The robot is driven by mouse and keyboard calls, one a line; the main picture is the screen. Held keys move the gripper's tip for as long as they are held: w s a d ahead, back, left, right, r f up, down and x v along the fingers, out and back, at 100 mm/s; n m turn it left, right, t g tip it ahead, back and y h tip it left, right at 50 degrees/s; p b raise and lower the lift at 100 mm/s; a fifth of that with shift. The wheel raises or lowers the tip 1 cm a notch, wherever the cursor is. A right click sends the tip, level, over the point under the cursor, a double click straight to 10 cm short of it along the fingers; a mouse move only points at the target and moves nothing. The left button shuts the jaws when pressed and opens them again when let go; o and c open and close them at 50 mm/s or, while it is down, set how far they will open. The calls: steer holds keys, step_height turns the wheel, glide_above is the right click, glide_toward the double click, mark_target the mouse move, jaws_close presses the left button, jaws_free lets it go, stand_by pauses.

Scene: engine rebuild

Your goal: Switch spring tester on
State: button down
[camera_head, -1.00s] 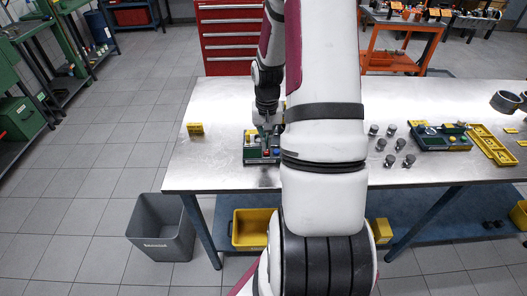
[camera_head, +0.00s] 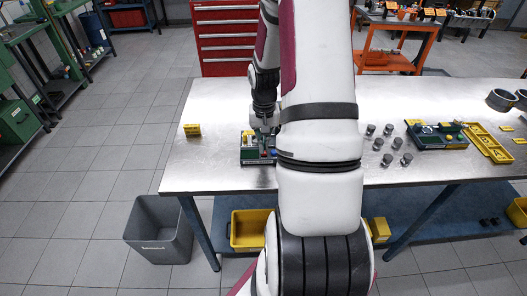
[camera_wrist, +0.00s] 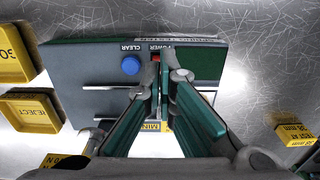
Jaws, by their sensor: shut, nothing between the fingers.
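The spring tester (camera_wrist: 100,65) is a dark green and grey box lying below my gripper in the wrist view. It also shows on the steel table in the head view (camera_head: 247,153), partly behind my arm. Its panel has a blue round button (camera_wrist: 131,65) marked CLEAR and a small red switch (camera_wrist: 156,57) under the word POWER. My gripper (camera_wrist: 168,78) is shut and empty, with its fingertips at or just over the red switch. The fingertips hide most of the switch, so I cannot tell its position or whether they touch it.
A yellow REJECT tray (camera_wrist: 32,113) lies left of the tester. A yellow label (camera_wrist: 293,133) stands at the right. In the head view, several grey cylinders (camera_head: 378,144) and a green fixture (camera_head: 437,136) stand right of my arm.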

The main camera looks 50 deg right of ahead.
steer(key=shift+f+b, duration=0.35)
steer(key=shift+f, duration=0.8)
stand_by(1.1)
steer(key=shift+r+p, duration=1.5)
steer(key=shift+r, duration=2)
steer(key=shift+r, duration=0.1)
